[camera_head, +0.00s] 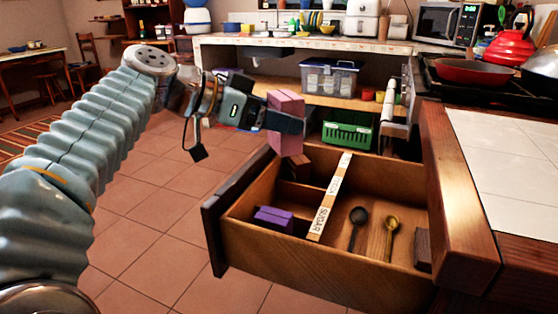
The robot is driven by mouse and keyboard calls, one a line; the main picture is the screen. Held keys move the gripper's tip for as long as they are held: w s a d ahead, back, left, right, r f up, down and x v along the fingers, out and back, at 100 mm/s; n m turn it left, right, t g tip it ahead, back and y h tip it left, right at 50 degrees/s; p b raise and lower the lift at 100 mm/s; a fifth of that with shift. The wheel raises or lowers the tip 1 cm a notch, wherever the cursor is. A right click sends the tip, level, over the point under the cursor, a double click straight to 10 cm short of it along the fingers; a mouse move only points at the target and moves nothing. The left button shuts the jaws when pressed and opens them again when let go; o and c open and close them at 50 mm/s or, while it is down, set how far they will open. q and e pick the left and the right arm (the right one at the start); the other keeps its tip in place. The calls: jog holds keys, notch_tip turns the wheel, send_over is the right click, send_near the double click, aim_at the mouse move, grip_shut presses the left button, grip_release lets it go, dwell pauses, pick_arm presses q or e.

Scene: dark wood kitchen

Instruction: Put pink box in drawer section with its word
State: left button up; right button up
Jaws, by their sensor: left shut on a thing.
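My left gripper (290,122) is shut on the pink box (286,108) and holds it upright above the back left part of the open drawer (290,249). A light strip (330,197) divides the drawer lengthwise. It bears words; "SUGAR" reads near its front end, and the rest is too small to read surely. Left of the strip, a low cross divider makes a front and a back section. A purple box (273,219) lies in the front left section. A brown block (300,162) shows at the back left. My right gripper is not in view.
Two spoons, one dark (357,222) and one brass-coloured (391,230), lie right of the strip. A dark block (423,247) is at the drawer's right end. The tiled counter (500,165) edges the drawer. Open floor lies left.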

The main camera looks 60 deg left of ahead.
aim_at(275, 133)
pick_arm(q)
jog(key=w+a+f, duration=0.3)
jog(key=a+f, duration=0.2)
jog(key=f, duration=0.4)
jog(key=shift+w+a+f+b, duration=0.2)
jog(key=shift+a+f+b, duration=0.15)
jog(key=shift+a, duration=0.05)
